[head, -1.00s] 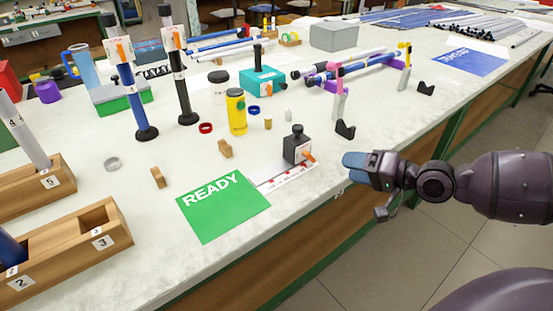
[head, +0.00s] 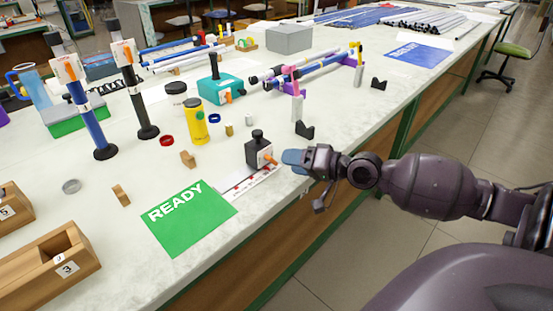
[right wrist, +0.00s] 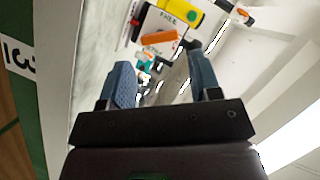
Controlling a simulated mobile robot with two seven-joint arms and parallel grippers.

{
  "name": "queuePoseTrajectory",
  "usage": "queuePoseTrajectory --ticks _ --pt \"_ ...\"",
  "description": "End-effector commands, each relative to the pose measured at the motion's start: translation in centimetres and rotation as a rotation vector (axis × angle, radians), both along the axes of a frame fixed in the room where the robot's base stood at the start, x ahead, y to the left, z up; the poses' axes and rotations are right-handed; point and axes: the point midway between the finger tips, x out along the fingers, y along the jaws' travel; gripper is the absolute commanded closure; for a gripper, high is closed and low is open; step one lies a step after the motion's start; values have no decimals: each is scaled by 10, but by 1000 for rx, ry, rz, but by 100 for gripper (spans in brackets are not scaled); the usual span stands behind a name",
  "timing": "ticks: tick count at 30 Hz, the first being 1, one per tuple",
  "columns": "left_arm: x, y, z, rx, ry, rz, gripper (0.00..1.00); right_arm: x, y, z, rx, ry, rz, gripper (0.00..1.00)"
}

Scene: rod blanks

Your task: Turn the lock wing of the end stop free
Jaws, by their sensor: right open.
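The end stop is a dark block with a black knob (head: 258,148) standing on a white scale strip (head: 250,182) near the table's front edge. Its orange lock wing (head: 267,158) points toward my right gripper (head: 304,180). The gripper is open and empty, just right of the wing, and seems apart from it. In the right wrist view the two blue-grey fingers (right wrist: 163,80) are spread, with the orange wing (right wrist: 160,38) beyond them beside a white label reading FREE (right wrist: 172,17). My left gripper is out of view.
A green READY mat (head: 190,222) lies left of the end stop. A black V-shaped rest (head: 304,130) is behind my gripper. Bare tabletop lies between them.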

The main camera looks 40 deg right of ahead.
Motion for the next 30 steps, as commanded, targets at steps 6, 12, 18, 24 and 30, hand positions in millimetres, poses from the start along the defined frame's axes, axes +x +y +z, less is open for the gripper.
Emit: queuePoseTrajectory --ticks 6,12,18,24,30 --pt "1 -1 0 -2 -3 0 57 24 11 -6 3 -2 -1 43" --pt "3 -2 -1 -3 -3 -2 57 42 18 -11 1 1 -2 43" --pt "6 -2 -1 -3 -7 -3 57 49 21 -13 1 1 -1 43" --pt "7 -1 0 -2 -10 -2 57 50 21 -13 0 1 -1 43" --pt "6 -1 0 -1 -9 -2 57 50 21 -13 0 1 -1 59"
